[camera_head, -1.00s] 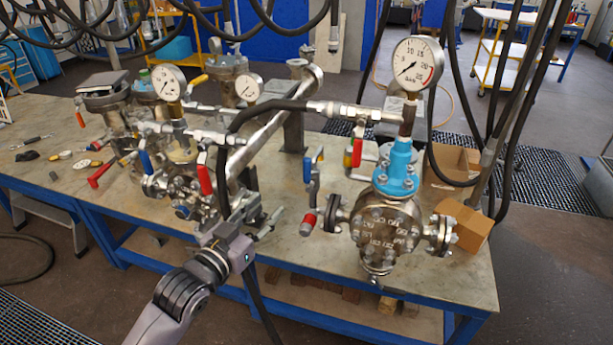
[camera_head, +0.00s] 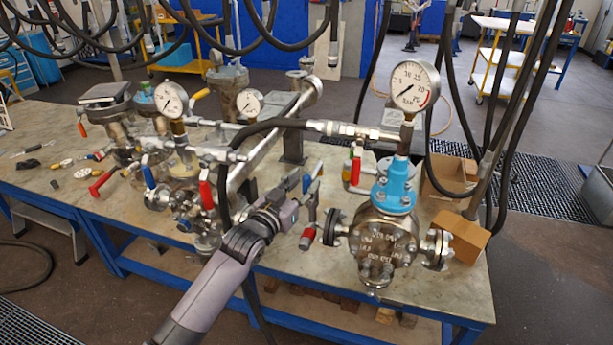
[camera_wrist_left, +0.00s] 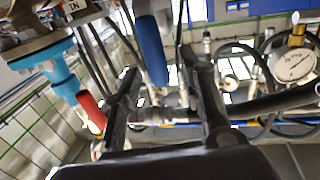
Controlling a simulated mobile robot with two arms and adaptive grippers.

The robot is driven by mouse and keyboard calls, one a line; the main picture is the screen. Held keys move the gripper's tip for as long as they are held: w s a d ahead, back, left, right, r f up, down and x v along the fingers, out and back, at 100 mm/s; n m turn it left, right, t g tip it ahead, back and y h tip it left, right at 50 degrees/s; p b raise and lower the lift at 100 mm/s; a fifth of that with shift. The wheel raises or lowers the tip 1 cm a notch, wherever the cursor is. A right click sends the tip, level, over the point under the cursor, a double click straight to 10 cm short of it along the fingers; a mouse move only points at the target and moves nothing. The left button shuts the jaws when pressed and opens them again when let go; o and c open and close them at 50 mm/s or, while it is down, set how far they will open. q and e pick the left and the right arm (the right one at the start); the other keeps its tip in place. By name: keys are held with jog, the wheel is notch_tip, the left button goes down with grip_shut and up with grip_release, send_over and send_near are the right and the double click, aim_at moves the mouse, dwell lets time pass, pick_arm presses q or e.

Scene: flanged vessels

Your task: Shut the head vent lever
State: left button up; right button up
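A slim blue lever handle (camera_head: 307,183) is on the small valve beside the right flanged vessel (camera_head: 385,240). A red lever handle (camera_head: 356,170) stands near the vessel's blue neck (camera_head: 395,185). I cannot tell for certain which is the head vent lever. My left gripper (camera_head: 299,193) is at the blue handle, coming from the left. In the left wrist view its two dark fingers (camera_wrist_left: 163,100) are spread apart. The blue handle (camera_wrist_left: 151,52) shows between them, with no clear contact. A red handle (camera_wrist_left: 92,110) is beside the left finger. My right gripper is not in view.
A pressure gauge (camera_head: 412,87) tops the vessel, with a black hose (camera_head: 262,127) running left. A red-ended fitting (camera_head: 307,238) sits below my gripper. More valves and gauges (camera_head: 171,99) crowd the left. Cardboard boxes (camera_head: 462,236) stand at right.

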pick_arm(q)
jog(key=shift+x, duration=0.95)
jog(key=shift+c, duration=0.3)
grip_shut()
